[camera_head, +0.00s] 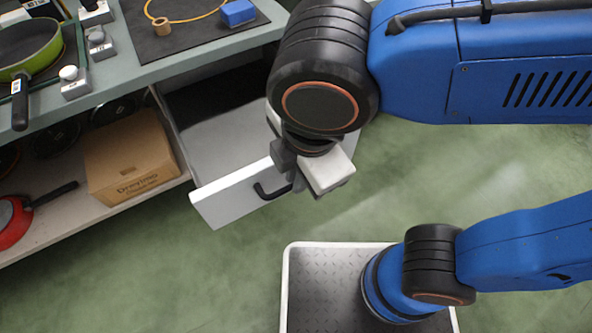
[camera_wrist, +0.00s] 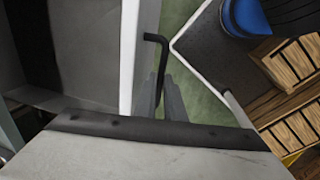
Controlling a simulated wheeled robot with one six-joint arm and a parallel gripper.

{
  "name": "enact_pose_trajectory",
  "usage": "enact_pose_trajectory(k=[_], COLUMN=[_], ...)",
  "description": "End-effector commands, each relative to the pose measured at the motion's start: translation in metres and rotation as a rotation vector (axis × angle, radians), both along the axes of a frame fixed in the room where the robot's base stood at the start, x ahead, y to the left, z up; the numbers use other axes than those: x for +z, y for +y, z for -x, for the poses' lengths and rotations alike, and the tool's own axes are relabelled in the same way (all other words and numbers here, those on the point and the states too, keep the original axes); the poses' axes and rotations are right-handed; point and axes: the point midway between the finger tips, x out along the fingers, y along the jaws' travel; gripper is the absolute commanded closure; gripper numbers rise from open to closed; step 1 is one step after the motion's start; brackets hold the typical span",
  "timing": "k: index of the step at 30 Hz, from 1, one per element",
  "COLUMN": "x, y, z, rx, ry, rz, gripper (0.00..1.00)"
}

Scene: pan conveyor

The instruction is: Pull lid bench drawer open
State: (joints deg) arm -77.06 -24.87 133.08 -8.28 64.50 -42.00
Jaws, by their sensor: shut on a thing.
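The bench drawer stands pulled out from under the bench top in the head view, its white front (camera_head: 222,204) well clear of the bench and its grey inside (camera_head: 222,138) showing. A black bar handle (camera_head: 262,192) is on the outer face of the front. My gripper (camera_head: 288,182) is at the handle and shut on it; the arm's wrist partly hides the grip. In the wrist view the handle (camera_wrist: 157,44) runs beside the white drawer front (camera_wrist: 130,60), with my gripper's grey fingers (camera_wrist: 166,104) at it. The drawer's inside looks empty where it shows.
The bench top (camera_head: 146,68) holds a green pan (camera_head: 28,45), small grey blocks and a dark mat (camera_head: 190,40) with a blue block (camera_head: 238,13). A cardboard box (camera_head: 128,158) and a red pan (camera_head: 12,222) sit on the lower shelf. Green floor (camera_head: 500,180) is open. Wooden slatted items (camera_wrist: 285,90) show at right in the wrist view.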

Motion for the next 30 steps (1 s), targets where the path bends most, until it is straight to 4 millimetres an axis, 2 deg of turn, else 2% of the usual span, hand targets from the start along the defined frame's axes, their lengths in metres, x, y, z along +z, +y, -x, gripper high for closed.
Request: enact_pose_trajectory(k=[3,4,13,17,23,30], x=[0.001,0.001,0.001,0.007,0.037,0.084], y=[0.001,0.001,0.000,0.000,-0.003,-0.007], z=[0.000,0.000,0.000,0.001,0.006,0.013], rx=[0.000,0.000,0.000,0.000,0.002,0.001], ry=[-0.001,-0.001,0.000,0.000,-0.001,0.000], rz=[-0.003,-0.003,-0.001,-0.001,-0.005,-0.005], gripper=[1.00,0.84,0.83,0.83,0.83,0.83])
